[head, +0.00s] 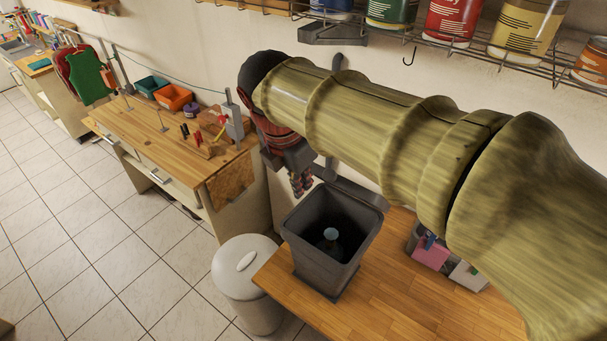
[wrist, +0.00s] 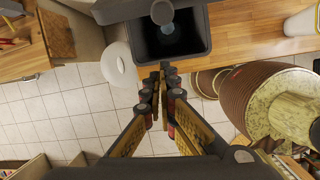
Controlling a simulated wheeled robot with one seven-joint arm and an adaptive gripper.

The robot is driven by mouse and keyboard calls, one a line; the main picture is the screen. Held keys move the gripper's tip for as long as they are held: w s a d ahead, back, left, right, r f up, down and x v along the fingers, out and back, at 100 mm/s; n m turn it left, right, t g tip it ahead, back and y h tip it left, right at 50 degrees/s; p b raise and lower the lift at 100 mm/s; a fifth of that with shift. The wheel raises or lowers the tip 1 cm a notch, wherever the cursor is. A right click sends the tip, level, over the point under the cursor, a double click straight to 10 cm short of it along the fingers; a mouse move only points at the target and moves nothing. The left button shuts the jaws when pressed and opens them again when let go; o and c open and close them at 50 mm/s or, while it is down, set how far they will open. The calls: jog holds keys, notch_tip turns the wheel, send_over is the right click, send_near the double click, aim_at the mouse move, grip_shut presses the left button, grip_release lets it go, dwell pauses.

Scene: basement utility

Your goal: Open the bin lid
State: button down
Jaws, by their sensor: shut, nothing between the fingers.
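A dark grey square bin (head: 318,270) stands on the wooden counter in the head view, its top open. A grey flap, seemingly its lid (head: 350,192), stands raised along one edge, partly hidden by my arm. A small round pale-topped object (head: 331,234) shows inside the bin. The bin also shows at the top of the wrist view (wrist: 204,46). My gripper (head: 304,188) is shut and empty, beside the bin's upper left rim in the head view. In the wrist view my gripper (wrist: 164,70) has its fingertips together just below the bin's rim; I cannot tell whether they touch it.
A white round bin with a closed lid (head: 246,262) stands on the tiled floor beside the counter (head: 380,305). A workbench (head: 130,122) with orange and teal trays is at the left. A wire shelf (head: 480,52) with paint cans hangs above my arm.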

jog(key=x, duration=0.7)
jog(key=w+d+r+p, duration=0.1)
jog(key=d+r+p, duration=0.1)
jog(key=r, duration=0.1)
jog(key=shift+w+d, duration=0.2)
jog(key=shift+w, duration=0.2)
